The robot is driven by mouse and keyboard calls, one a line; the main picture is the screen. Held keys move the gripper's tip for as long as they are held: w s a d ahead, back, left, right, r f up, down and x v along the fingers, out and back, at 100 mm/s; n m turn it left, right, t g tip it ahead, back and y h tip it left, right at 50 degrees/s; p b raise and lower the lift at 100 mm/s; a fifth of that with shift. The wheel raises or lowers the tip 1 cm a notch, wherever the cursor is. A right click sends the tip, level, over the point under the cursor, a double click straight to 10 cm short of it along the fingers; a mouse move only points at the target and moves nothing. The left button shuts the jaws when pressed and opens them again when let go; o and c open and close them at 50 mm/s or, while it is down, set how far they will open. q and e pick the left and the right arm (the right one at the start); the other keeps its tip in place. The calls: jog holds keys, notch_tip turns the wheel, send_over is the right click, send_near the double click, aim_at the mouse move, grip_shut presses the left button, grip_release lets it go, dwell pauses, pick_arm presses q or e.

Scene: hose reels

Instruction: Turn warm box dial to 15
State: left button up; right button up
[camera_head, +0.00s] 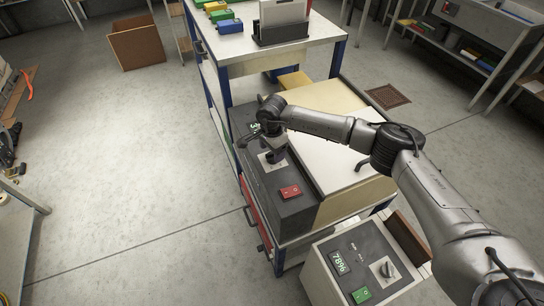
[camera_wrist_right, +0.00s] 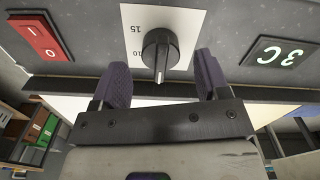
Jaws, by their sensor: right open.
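The warm box (camera_head: 328,150) is a dark-fronted box with a pale lid. Its black dial (camera_wrist_right: 160,55) sits on a white plate (camera_wrist_right: 183,22) marked 15 and 10. The dial's white pointer line faces down in the right wrist view, away from the 15. My right gripper (camera_wrist_right: 163,78) is open, with one finger on each side of the dial and visible gaps between. In the head view the right gripper (camera_head: 271,140) partly covers the dial area. My left gripper is out of view.
A red switch (camera_head: 290,192) sits on the same panel. In front is another box (camera_head: 362,265) with a 78% display, a knob and a green switch. A table (camera_head: 262,45) with coloured boxes stands behind. The floor at left is mostly clear.

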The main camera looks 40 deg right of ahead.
jog(key=shift+f, duration=1.5)
jog(key=c, duration=0.9)
jog(key=shift+c, duration=0.2)
